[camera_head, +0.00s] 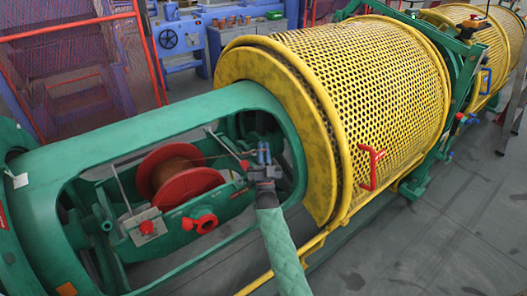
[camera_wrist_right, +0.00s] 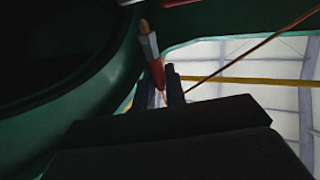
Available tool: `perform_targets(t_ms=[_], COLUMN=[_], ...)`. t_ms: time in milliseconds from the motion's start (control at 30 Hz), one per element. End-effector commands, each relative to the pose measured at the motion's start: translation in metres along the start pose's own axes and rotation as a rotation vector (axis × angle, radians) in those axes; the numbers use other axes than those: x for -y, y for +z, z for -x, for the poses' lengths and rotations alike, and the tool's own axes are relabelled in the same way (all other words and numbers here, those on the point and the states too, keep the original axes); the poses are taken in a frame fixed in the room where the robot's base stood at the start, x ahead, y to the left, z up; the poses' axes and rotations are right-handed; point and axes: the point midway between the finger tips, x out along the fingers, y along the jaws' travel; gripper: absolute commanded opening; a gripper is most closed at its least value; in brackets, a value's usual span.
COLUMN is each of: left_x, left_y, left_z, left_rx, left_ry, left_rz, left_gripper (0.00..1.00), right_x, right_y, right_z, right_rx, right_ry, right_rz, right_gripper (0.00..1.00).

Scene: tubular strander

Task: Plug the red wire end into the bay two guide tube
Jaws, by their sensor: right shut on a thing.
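My right gripper (camera_head: 264,155) is in the open bay of the green cradle frame, its fingers pointing up. In the right wrist view its two dark fingers (camera_wrist_right: 167,88) are shut on the red wire end (camera_wrist_right: 157,72), a slim red piece. A pale grey section and an orange tip show above the red piece. A copper wire (camera_wrist_right: 235,62) runs from near the fingers to the upper right. In the head view a small red piece (camera_head: 244,164) shows left of the fingers. I cannot make out the guide tube for certain. My left gripper is not in view.
A red spool of copper wire (camera_head: 182,177) sits in the bay left of my gripper. The green frame (camera_head: 288,122) surrounds it closely. A yellow perforated drum (camera_head: 370,75) with a red handle (camera_head: 371,168) stands to the right. Grey floor is free in front.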

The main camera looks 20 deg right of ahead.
Motion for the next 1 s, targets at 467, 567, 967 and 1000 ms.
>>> perform_targets(t_ms=[467,567,967,1000], left_x=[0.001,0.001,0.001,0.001], left_y=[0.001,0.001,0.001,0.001], left_z=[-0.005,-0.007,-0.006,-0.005], left_rx=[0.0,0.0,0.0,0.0], left_ry=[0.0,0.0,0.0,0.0], left_rz=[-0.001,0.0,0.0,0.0], left_gripper=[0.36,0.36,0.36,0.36], right_x=[0.0,0.0,0.0,0.0], right_y=[0.007,0.009,0.006,0.005], right_z=[0.001,0.001,0.0,0.0], right_rx=[0.0,0.0,0.0,0.0], right_ry=[0.0,0.0,0.0,0.0], right_rz=[0.0,0.0,0.0,0.0], right_gripper=[0.0,0.0,0.0,0.0])
